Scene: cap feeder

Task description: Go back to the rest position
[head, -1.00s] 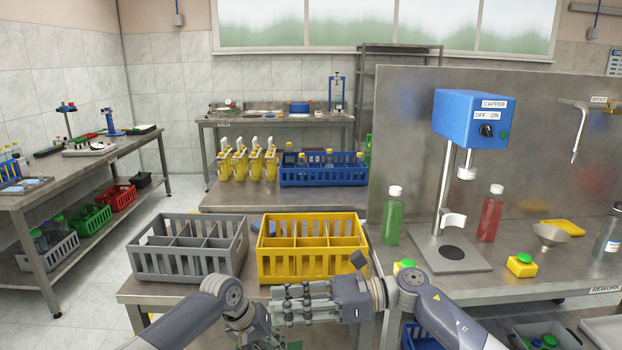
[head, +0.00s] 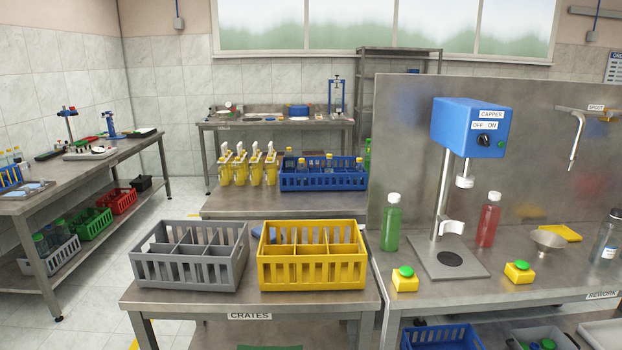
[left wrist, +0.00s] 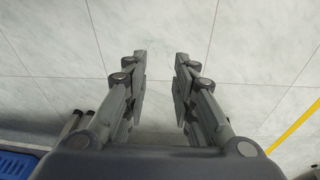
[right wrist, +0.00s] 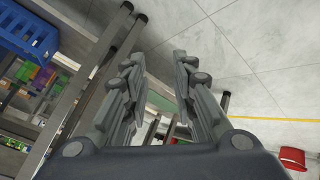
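My left gripper (left wrist: 160,75) shows in the left wrist view with its fingers apart and nothing between them, above bare floor tiles. My right gripper (right wrist: 160,78) shows in the right wrist view, also open and empty, with table legs and floor beyond it. Neither arm is in the head view. The grey crate (head: 190,283) and the yellow crate (head: 312,275) stand side by side on the crates table (head: 245,304), and their visible compartments look empty.
The capper (head: 470,127) stands on the rework table at right, between a green bottle (head: 391,226) and a red bottle (head: 488,222). Two yellow button boxes (head: 404,282) sit at that table's front. A blue crate (head: 322,180) with bottles stands behind. Floor is clear at left.

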